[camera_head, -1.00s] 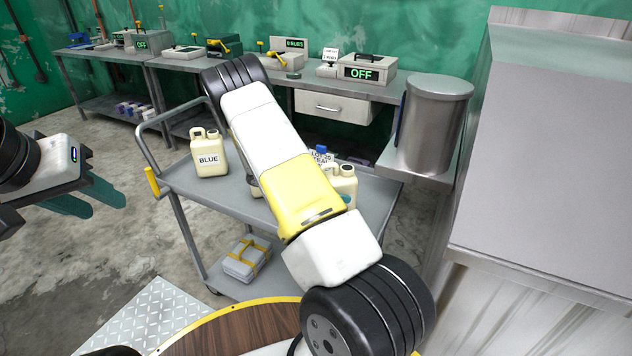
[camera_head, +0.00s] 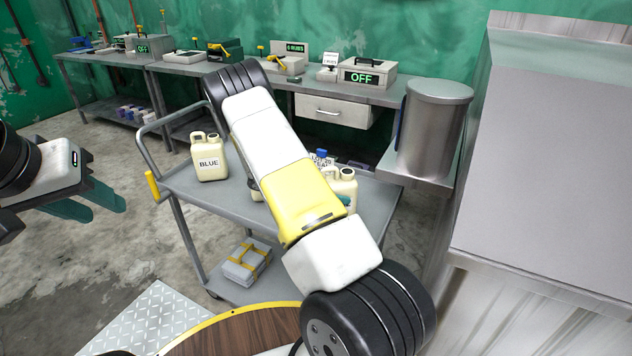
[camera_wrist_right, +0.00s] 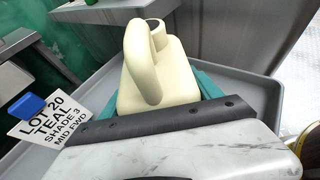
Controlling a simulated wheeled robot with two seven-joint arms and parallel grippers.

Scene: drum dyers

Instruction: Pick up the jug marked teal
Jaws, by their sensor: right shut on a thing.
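A cream jug (camera_head: 345,183) stands at the right end of the grey cart, partly hidden by my right arm. In the right wrist view the jug (camera_wrist_right: 165,75) sits between the teal fingers of my right gripper (camera_wrist_right: 160,92), which is shut on it. Its front marking is hidden there. A white card (camera_wrist_right: 50,125) with a blue clip beside it reads "LOT 20 TEAL SHADE 3 MID FWD". I cannot tell whether the jug touches the cart. My left gripper (camera_head: 105,204) is open and empty, left of the cart.
The cart (camera_head: 190,183) also holds a jug marked BLUE (camera_head: 209,158) and another jug (camera_head: 254,190) mostly behind my right arm. A steel drum (camera_head: 435,125) stands right of the cart, and a large steel counter (camera_head: 550,170) fills the right. A bench with devices runs behind.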

